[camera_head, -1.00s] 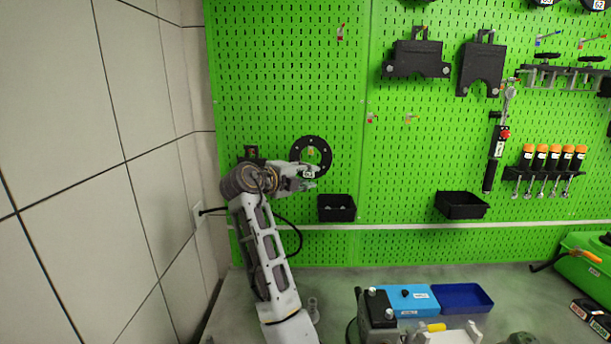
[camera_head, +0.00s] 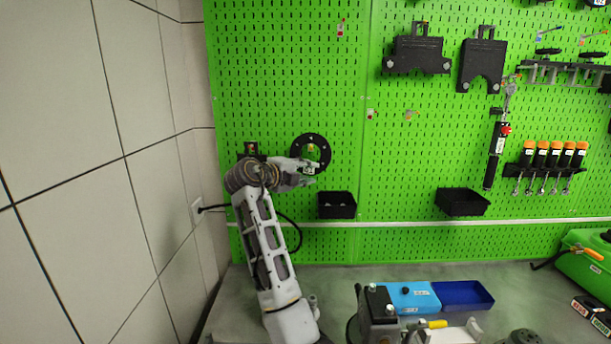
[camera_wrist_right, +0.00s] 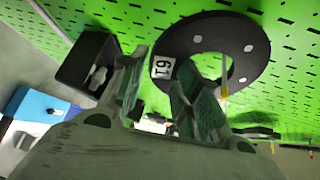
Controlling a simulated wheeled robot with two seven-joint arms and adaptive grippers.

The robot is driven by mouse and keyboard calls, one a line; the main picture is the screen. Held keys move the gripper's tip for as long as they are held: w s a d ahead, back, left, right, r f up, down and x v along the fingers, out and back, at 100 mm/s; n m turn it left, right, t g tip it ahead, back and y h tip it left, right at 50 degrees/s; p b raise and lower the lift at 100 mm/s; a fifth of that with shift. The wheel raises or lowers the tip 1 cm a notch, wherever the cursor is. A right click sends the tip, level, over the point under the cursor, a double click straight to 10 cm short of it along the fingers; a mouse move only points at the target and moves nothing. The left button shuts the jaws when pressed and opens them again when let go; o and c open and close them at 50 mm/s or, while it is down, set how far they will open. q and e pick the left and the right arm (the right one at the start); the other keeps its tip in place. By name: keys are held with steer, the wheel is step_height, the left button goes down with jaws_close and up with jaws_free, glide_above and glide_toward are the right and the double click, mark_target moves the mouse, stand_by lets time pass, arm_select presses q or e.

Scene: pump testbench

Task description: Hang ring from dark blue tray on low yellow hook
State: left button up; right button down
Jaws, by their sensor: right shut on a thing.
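A black ring (camera_head: 325,152) with pale dots is upright against the green pegboard, left of centre in the head view. My right gripper (camera_head: 310,169) is shut on its lower edge. The right wrist view shows the ring (camera_wrist_right: 256,56) with its "61" label between the fingers (camera_wrist_right: 163,88). A hook with a yellow tip (camera_wrist_right: 224,91) shows at the ring's opening, and in the head view a yellow-orange hook (camera_head: 310,148) shows inside the opening. I cannot tell whether the ring rests on it. The dark blue tray (camera_head: 463,295) on the bench looks empty. My left gripper is out of view.
A black bin (camera_head: 337,206) is on the pegboard just right and below the ring. Other small hooks, red (camera_head: 371,114) and yellow-orange (camera_head: 410,114), are higher right. A light blue box (camera_head: 412,297) stands beside the tray. A tiled wall (camera_head: 90,150) closes the left side.

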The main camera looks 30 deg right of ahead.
stand_by(0.9)
steer(key=c, duration=1)
jaws_free()
steer(key=shift+o, duration=0.2)
steer(key=shift+f, duration=0.1)
steer(key=v, duration=0.7)
steer(key=shift+a, duration=0.25)
